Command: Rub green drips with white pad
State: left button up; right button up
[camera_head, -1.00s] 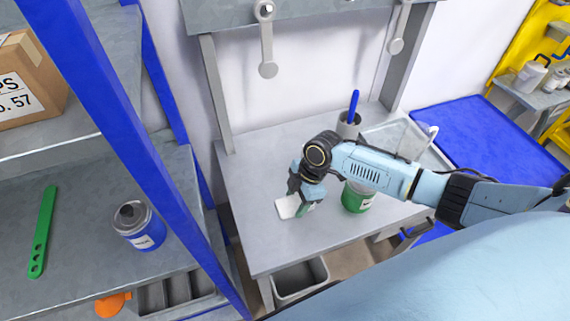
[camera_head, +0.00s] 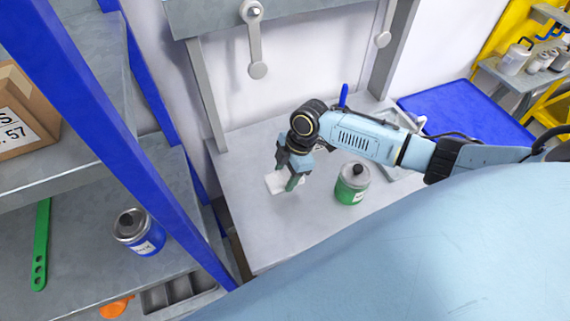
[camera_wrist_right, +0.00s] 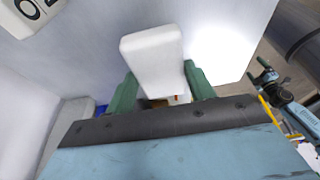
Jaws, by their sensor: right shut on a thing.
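My right gripper (camera_head: 287,183) is shut on the white pad (camera_head: 275,182), over the grey table (camera_head: 285,235) and left of the green-labelled tin (camera_head: 352,190). In the right wrist view the pad (camera_wrist_right: 152,58) sticks out between the green fingers of the gripper (camera_wrist_right: 160,88). I cannot tell whether the pad touches the table. The tin stands upright with a dark top and a green lower part. I cannot make out separate green drips in either view. My left gripper is not in view.
A blue rack post (camera_head: 125,150) rises at the left. Its shelf holds a blue tin (camera_head: 138,232) and a green strip (camera_head: 41,245). A grey upright (camera_head: 207,95) stands at the table's back. The table front is clear.

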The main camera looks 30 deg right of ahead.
jog(key=shift+r, duration=1.2)
